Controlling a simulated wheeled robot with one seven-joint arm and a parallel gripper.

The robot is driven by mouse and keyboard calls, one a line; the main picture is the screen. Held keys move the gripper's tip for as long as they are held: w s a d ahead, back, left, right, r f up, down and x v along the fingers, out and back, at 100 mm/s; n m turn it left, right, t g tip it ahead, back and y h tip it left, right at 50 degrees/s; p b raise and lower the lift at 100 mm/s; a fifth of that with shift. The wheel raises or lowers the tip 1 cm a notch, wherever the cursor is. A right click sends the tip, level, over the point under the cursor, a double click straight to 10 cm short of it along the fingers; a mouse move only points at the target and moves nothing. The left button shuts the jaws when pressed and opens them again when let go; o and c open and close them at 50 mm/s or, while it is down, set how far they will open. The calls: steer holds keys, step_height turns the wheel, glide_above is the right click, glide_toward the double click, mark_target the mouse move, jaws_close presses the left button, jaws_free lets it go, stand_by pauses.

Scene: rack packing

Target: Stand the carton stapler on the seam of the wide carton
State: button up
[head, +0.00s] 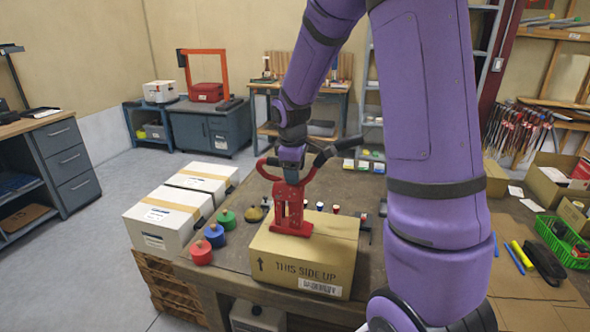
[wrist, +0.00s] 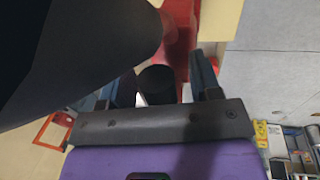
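The red carton stapler (head: 292,212) stands upright on top of the wide carton (head: 330,258), a brown box marked THIS SIDE UP, towards its back middle. The stapler has curved red handles with black grips. In the wrist view its red body (wrist: 182,42) is beyond the fingers and a dark grip fills the upper left. My gripper (head: 291,172) points down at the top of the stapler, its fingers on either side of it. The left finger is partly hidden, so I cannot tell whether they press on it. The carton's seam is not clear under the stapler base.
Red, blue and green weights (head: 215,235) stand left of the carton on the workbench (head: 230,285). Two white boxes (head: 168,215) sit further left on a pallet. Small parts lie behind the carton. A green basket (head: 562,245) is at the right. My arm hides the bench's middle right.

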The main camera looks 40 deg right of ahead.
steer(key=shift+f, duration=0.1)
step_height(320, 180, up, 11)
steer(key=s+a, duration=0.1)
steer(key=shift+s+a, duration=0.15)
steer(key=shift+a, duration=0.2)
